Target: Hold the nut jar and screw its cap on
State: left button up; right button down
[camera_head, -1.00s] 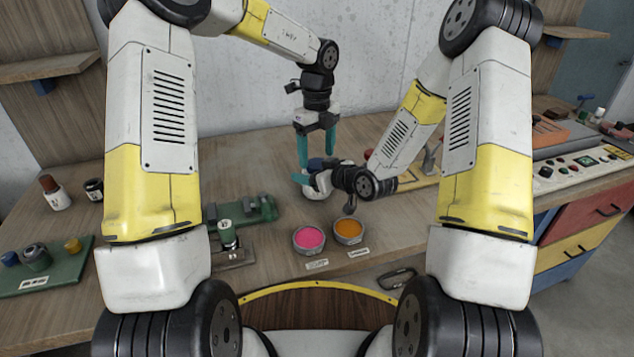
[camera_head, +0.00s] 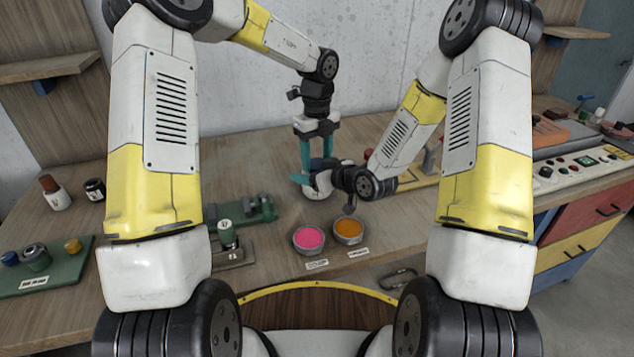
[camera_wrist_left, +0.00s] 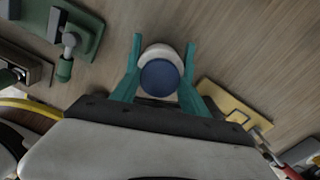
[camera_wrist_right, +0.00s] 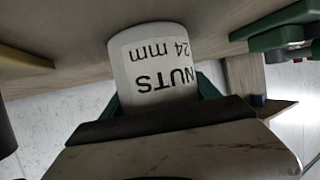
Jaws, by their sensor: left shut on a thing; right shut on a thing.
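The white nut jar (camera_wrist_right: 155,75) carries a "NUTS 24 mm" label, upside down in the right wrist view. It stands on the bench in the head view (camera_head: 309,191), partly hidden by my arms. My right gripper (camera_wrist_right: 158,92) is shut on the jar's body from the side. The blue cap (camera_wrist_left: 160,78) sits over the jar's white rim in the left wrist view. My left gripper (camera_head: 317,158) points down from above, its teal fingers shut on the cap from both sides. Whether the cap's thread is engaged cannot be told.
A pink-filled cup (camera_head: 309,239) and an orange-filled cup (camera_head: 348,231) stand in front of the jar. A green fixture (camera_head: 258,210) is to the left. A yellow board (camera_head: 412,178) lies to the right, behind my right arm. Bare bench surrounds the jar.

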pick_arm(q)
jog(key=m, duration=0.2)
jog(key=shift+m, duration=0.3)
jog(key=o, duration=1.5)
jog(key=shift+o, duration=0.2)
pick_arm(e)
jog(key=shift+s+a, duration=0.1)
pick_arm(q)
jog(key=shift+r, duration=2.3)
jog(key=o, duration=0.6)
